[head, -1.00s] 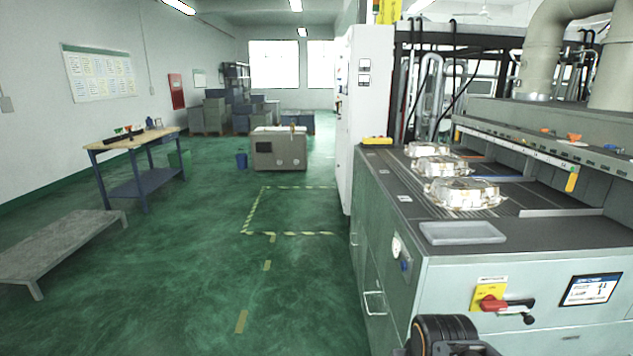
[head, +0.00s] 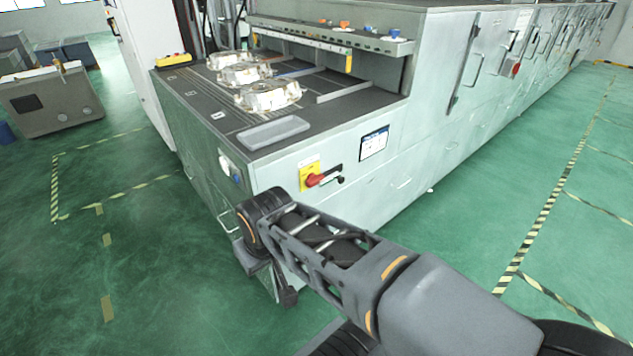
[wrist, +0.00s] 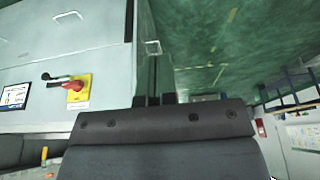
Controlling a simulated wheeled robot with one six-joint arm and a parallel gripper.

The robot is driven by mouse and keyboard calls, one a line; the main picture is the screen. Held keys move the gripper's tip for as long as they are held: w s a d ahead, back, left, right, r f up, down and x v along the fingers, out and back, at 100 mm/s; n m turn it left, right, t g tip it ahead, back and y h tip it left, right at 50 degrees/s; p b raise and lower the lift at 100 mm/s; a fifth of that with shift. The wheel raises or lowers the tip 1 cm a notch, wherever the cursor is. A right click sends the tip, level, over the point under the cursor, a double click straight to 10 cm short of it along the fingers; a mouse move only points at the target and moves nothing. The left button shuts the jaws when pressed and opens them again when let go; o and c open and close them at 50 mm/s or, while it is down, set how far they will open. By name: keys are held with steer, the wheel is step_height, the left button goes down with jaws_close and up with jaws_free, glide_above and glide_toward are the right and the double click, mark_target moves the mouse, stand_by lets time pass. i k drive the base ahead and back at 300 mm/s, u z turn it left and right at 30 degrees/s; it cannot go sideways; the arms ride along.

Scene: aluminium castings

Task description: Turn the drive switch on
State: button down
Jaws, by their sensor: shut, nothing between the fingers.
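The drive switch is a red rotary knob (head: 314,180) on a yellow plate (head: 307,174), with a black handle pointing right. It is on the front of the pale green machine. In the wrist view, which is upside down, the knob (wrist: 74,85) shows at the left with the handle pointing left. My gripper (wrist: 154,99) is shut and empty, apart from the switch. In the head view my arm reaches in front of the machine's near corner, below and left of the switch; its fingertips are hard to make out there.
A display panel (head: 374,143) is right of the switch. Castings (head: 268,95) and a grey tray (head: 273,131) lie on the machine top (head: 228,136). A round fitting (head: 231,168) is on the side face. Green floor is open left and right.

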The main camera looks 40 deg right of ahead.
mark_target(314, 179)
steer(key=u, duration=1.35)
steer(key=k, duration=0.8)
steer(key=z, duration=1.15)
steer(key=i, duration=0.45)
steer(key=u, duration=0.05)
